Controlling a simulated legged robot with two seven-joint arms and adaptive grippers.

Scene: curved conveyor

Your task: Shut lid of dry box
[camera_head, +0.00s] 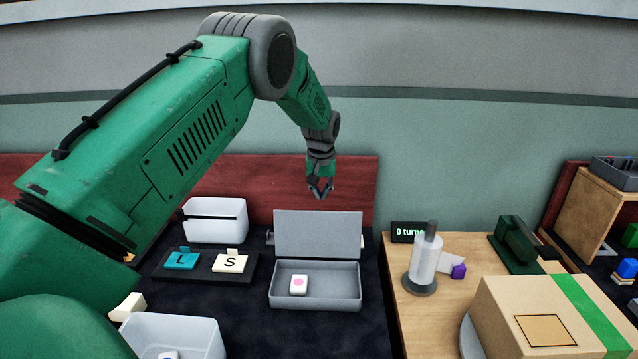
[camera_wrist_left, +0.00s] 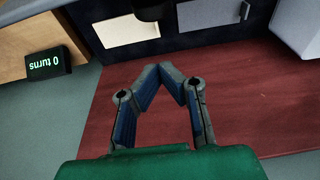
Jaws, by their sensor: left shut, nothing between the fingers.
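The grey dry box (camera_head: 316,304) stands open on the dark mat, with a white block (camera_head: 299,285) with a pink dot inside it. Its lid (camera_head: 318,235) stands up, nearly upright, along the back edge. My left gripper (camera_head: 321,192) is above and behind the lid's top edge, apart from it, with nothing held. In the left wrist view, its fingertips (camera_wrist_left: 160,70) come together over the red board. My right gripper is not in view.
To the right are a "0 turns" display (camera_head: 411,232), a grey-white cylinder device (camera_head: 425,262) and a cardboard box (camera_head: 545,320).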

